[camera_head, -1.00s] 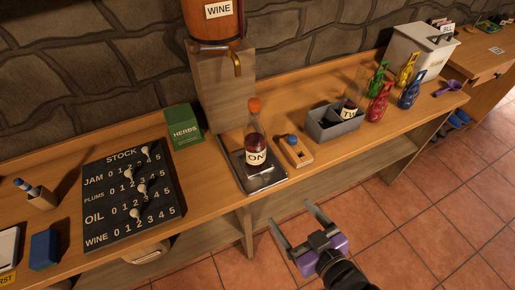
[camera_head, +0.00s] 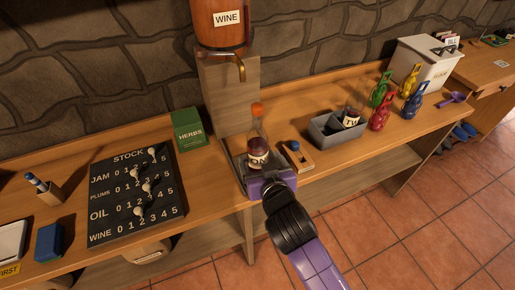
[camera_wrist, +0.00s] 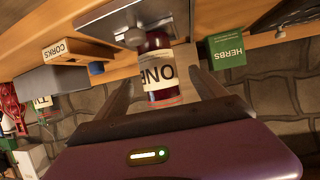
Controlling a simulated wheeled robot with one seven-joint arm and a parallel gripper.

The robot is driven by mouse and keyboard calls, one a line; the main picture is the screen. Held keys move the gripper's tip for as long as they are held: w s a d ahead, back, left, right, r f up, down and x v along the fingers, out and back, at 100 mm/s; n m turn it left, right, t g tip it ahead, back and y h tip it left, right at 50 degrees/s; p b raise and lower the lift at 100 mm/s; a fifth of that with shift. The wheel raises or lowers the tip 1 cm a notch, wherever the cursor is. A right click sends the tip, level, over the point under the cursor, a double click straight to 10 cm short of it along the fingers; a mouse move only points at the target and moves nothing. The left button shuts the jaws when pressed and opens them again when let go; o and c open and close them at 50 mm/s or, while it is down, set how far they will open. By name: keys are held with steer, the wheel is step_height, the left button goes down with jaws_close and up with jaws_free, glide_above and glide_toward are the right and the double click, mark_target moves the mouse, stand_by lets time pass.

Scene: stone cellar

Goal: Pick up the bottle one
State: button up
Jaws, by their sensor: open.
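The bottle marked ONE (camera_head: 258,148) is dark red inside with an orange cap. It stands upright on a dark metal plate (camera_head: 239,163) below the wine tap; its label is partly covered in the head view. In the wrist view, which is upside down, the bottle (camera_wrist: 158,72) shows its ONE label between my two fingers. My gripper (camera_wrist: 160,85) is open, with a finger to each side of the bottle and a visible gap on both sides. In the head view my gripper (camera_head: 263,178) is just in front of the bottle, its fingertips mostly hidden.
Close to the right are a wooden corks holder (camera_head: 300,160) and a grey bin (camera_head: 335,137) with another bottle (camera_head: 351,116). A stock board (camera_head: 138,195) and green herbs box (camera_head: 190,128) are left.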

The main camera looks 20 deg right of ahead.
mark_target(257, 152)
steer(key=shift+p+x, duration=0.3)
steer(key=shift+x, duration=2.05)
steer(key=shift+r, duration=0.1)
jaws_close()
steer(key=shift+r, duration=0.1)
